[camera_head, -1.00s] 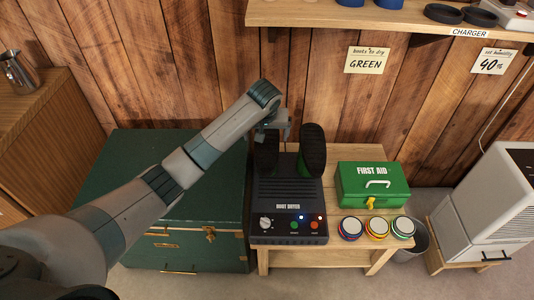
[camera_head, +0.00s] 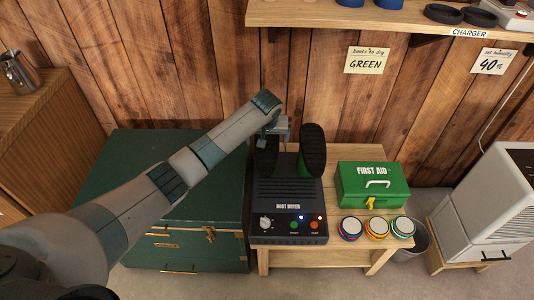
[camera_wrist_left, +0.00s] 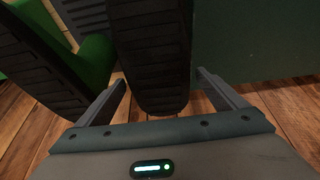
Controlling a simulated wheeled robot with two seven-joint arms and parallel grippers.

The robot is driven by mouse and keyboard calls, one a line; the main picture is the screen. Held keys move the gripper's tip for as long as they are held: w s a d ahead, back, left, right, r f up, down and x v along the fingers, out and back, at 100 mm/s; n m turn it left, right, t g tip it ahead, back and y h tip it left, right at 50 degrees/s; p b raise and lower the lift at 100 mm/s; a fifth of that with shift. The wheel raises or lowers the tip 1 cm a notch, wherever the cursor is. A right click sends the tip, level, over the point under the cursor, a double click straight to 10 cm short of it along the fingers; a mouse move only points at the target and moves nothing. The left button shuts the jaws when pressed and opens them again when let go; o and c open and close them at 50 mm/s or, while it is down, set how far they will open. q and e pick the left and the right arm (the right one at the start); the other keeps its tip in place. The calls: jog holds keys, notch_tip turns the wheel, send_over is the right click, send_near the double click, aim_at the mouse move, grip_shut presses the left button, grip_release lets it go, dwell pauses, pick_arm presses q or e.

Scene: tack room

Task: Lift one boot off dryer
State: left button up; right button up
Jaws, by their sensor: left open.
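The boot dryer (camera_head: 287,213) is a black box with a knob and several buttons, standing on a wooden bench. Two boots with black soles sit upside down at its back. The right boot (camera_head: 313,150) shows its sole and some green upper; the left boot (camera_head: 266,157) is partly hidden by my gripper. My left gripper (camera_head: 275,130) is open at the top of the left boot. In the left wrist view my open fingers (camera_wrist_left: 162,78) lie on either side of that boot's sole (camera_wrist_left: 155,45), with gaps visible. The other boot (camera_wrist_left: 40,60) is close on the left.
A green first aid box (camera_head: 373,185) and several round tins (camera_head: 376,228) are right of the dryer. A green chest (camera_head: 180,230) stands left of the bench, under my arm. A wooden shelf (camera_head: 400,22) overhangs at the back. A white appliance (camera_head: 490,205) is far right.

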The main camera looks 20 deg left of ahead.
pick_arm(q)
jog(key=shift+x, duration=1.05)
jog(key=shift+w+f, duration=0.15)
jog(key=shift+f, duration=0.15)
pick_arm(e)
jog(key=shift+s+a, duration=0.1)
jog(key=shift+a, duration=0.5)
jog(key=shift+d, duration=0.25)
